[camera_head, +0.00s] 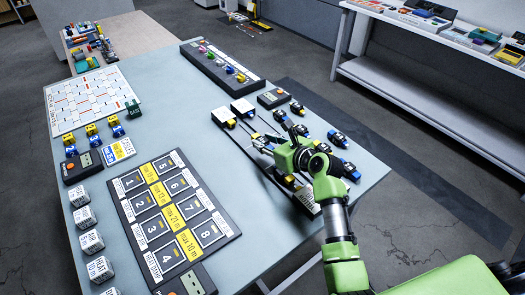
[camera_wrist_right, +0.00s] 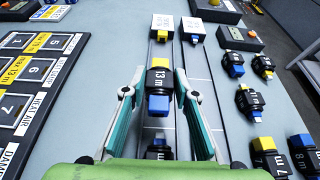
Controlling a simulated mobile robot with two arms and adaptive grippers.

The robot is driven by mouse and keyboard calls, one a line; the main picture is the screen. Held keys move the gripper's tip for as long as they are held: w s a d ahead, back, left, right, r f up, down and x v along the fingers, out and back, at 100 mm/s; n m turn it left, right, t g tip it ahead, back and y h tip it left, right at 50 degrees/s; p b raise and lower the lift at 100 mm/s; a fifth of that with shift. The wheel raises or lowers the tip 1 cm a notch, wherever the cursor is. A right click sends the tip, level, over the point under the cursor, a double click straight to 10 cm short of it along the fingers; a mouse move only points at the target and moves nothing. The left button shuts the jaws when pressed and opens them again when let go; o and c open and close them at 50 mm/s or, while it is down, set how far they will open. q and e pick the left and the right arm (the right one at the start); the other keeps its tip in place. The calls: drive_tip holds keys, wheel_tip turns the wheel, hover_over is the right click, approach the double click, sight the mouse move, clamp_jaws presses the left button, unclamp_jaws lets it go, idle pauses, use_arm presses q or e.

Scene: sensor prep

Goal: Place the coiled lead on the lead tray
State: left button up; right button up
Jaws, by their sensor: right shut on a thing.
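My right gripper (camera_head: 285,155) is shut on a black piece with a yellow band and a blue end (camera_wrist_right: 159,85), labelled like "13 m". In the right wrist view its two teal-lined fingers stand either side of this piece, over a dark slotted board (camera_wrist_right: 145,137) with lines along it. Whether the piece touches the board is unclear. No coil of cable can be made out clearly, so I cannot tell if this piece is the coiled lead. A dark numbered tray (camera_head: 231,232) with yellow length labels lies left of the gripper. My left gripper is not in view.
Two white blocks (camera_head: 243,107) stand at the slotted board's far end. Several black pieces with blue or yellow ends (camera_head: 337,138) lie to the right. A narrow dark rack (camera_head: 196,58) with coloured pieces is at the back. The table (camera_head: 155,110) has bare room in the middle.

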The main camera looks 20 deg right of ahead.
sight(263, 158)
drive_tip(key=shift+w+f, duration=0.85)
drive_tip(key=shift+f, duration=0.2)
drive_tip(key=shift+f+b, duration=0.3)
drive_tip(key=shift+f, duration=1.3)
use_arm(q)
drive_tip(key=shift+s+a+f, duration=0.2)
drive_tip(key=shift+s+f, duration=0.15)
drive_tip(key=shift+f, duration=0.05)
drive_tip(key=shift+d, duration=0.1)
use_arm(e)
drive_tip(key=o, duration=1.2)
drive_tip(key=shift+f, duration=0.1)
drive_tip(key=shift+o, duration=0.2)
